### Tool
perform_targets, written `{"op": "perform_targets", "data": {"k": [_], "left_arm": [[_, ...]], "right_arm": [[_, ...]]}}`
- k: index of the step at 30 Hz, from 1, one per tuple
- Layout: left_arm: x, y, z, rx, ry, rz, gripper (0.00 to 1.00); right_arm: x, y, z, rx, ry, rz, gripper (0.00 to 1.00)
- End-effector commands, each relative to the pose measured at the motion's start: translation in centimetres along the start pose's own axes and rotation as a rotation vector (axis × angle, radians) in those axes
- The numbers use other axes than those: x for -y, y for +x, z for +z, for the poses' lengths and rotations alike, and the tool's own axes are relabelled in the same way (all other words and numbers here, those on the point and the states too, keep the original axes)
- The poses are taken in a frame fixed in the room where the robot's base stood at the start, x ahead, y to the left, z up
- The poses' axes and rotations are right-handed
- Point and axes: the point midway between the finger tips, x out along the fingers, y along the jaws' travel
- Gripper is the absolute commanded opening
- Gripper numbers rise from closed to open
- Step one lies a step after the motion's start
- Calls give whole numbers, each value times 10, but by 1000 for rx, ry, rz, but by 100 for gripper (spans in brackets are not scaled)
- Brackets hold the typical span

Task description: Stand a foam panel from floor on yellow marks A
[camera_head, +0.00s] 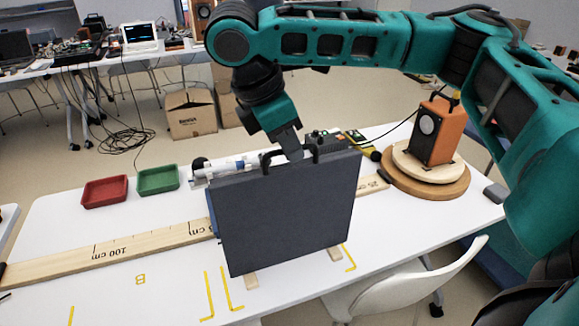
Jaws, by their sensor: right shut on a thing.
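A dark grey foam panel (287,215) stands upright over the white table, with a black handle (313,149) on its top edge and light wooden feet (251,281) at its bottom. My right gripper (292,156) comes down from above and is shut on the panel at its handle; the fingertips are partly hidden. Yellow corner marks lie on the table by the panel's lower left (229,290) and lower right (349,259). I cannot tell whether the feet touch the table. A yellow letter B (140,280) is farther left; no letter A shows. My left gripper is out of view.
A wooden ruler board (110,254) runs behind the panel. An orange speaker (434,132) stands on a round wooden turntable (425,184) at right. Red (104,191) and green (157,180) trays sit at back left. A white chair (405,290) stands at the front edge.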

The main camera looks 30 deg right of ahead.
Motion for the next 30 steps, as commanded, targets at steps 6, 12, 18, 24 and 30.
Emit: {"op": "perform_targets", "data": {"k": [6,12,18,24,30], "left_arm": [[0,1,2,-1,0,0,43],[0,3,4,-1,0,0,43],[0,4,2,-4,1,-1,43],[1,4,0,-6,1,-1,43],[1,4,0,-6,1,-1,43]], "right_arm": [[1,14,-6,0,0,1,0],[3,40,-17,0,-1,1,0],[3,43,-18,-2,0,3,0],[3,45,-19,-1,-1,1,15],[3,44,-19,-1,-1,1,34]]}}
